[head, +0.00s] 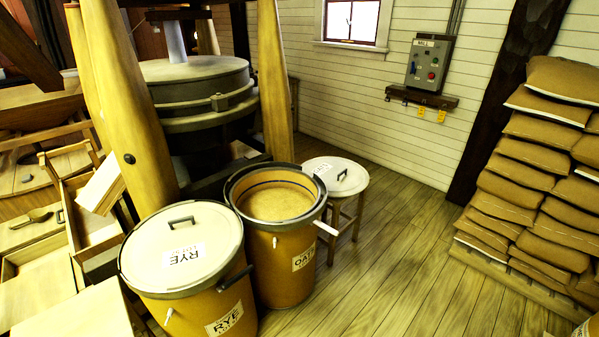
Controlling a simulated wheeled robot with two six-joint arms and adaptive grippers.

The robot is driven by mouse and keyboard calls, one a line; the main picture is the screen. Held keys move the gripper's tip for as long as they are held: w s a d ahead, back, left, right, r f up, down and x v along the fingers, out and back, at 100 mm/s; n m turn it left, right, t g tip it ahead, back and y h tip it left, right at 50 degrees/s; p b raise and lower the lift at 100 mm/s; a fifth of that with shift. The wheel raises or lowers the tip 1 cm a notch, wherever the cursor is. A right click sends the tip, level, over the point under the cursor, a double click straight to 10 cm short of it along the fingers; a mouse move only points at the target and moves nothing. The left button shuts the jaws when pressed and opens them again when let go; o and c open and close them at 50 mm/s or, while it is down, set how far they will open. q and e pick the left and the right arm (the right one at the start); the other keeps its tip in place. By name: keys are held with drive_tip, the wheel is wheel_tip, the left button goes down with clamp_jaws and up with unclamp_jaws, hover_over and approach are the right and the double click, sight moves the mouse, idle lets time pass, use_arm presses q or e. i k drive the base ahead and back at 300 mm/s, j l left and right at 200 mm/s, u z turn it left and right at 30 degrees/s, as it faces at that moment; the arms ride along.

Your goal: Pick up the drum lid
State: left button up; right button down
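A round off-white lid (344,173) with a small dark handle and a partly seen label lies on a wooden stool (358,213). In front of it stands an open tan drum (281,273) labelled OATS, with a pale fill showing inside its dark rim. A second tan drum (190,314) labelled RYE stands at the front left. It is closed by a larger-looking off-white lid (150,254) with a dark bar handle and a RYE label. Neither of my grippers is in view.
Stacked brown sacks (540,190) stand on a pallet at the right. A millstone housing (195,85) with thick wooden posts is behind the drums. Wooden bins (90,215) with a scoop (32,219) are at the left. The plank floor (410,260) right of the drums is clear.

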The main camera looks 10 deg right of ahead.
sight(343, 177)
drive_tip(key=i+l+u, duration=0.1)
drive_tip(key=l, duration=0.25)
drive_tip(key=i+l+u, duration=0.1)
drive_tip(key=i+l, duration=0.2)
drive_tip(key=i+l+u, duration=0.1)
drive_tip(key=l, duration=0.3)
drive_tip(key=i+l+u, duration=0.1)
drive_tip(key=i+l, duration=0.2)
drive_tip(key=i+l+u, duration=0.1)
drive_tip(key=l, duration=0.4)
drive_tip(key=i+l+u, duration=0.1)
drive_tip(key=l, duration=0.3)
drive_tip(key=i+l+u, duration=0.1)
drive_tip(key=i+l, duration=0.15)
drive_tip(key=l, duration=0.15)
